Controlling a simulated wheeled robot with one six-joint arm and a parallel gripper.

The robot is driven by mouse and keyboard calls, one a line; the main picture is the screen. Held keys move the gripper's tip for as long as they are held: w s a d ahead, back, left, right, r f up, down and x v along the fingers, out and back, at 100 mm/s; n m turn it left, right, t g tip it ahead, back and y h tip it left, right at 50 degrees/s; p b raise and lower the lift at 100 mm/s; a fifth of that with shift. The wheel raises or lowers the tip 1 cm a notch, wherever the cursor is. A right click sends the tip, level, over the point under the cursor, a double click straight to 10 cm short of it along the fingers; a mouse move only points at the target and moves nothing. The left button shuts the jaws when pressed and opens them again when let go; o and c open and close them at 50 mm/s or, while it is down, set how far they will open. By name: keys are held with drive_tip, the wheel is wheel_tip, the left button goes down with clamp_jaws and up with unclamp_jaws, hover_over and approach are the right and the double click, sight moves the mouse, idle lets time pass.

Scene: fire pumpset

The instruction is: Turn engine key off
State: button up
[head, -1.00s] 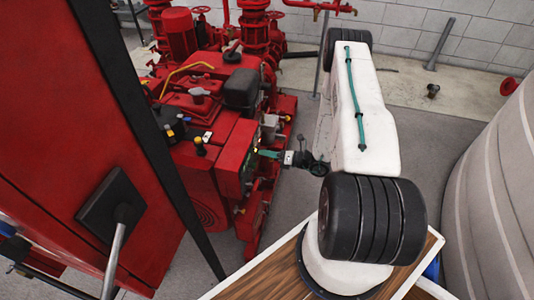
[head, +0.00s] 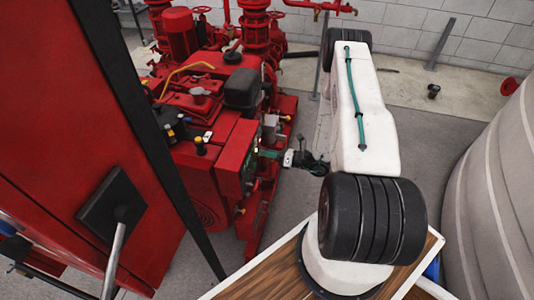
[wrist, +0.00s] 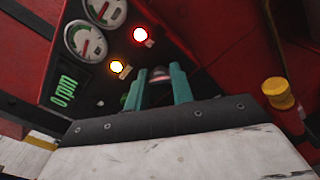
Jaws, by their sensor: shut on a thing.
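The engine control panel (wrist: 105,70) fills the upper left of the wrist view, with gauges, a lit red lamp, a lit amber lamp and a green "0 rpm" readout. My gripper (wrist: 158,82) has two teal fingers pressed up to the panel. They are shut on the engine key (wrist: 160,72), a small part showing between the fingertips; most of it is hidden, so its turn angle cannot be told. In the head view the panel (head: 237,160) is on the red pumpset's right side, and my gripper (head: 268,154) reaches it from the right.
A yellow-topped knob (wrist: 278,92) is right of my gripper in the wrist view. A red cabinet (head: 60,120) stands close at the left. The red pumpset (head: 200,100) has pipes and valves behind. A large grey tank (head: 500,190) is at the right. Grey floor lies between.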

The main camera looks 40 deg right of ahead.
drive_tip(key=n, duration=0.6)
drive_tip(key=shift+n, duration=0.4)
idle(0.4)
drive_tip(key=o, duration=1)
drive_tip(key=shift+s, duration=0.1)
drive_tip(key=v, duration=0.7)
drive_tip(key=shift+s+d, duration=0.3)
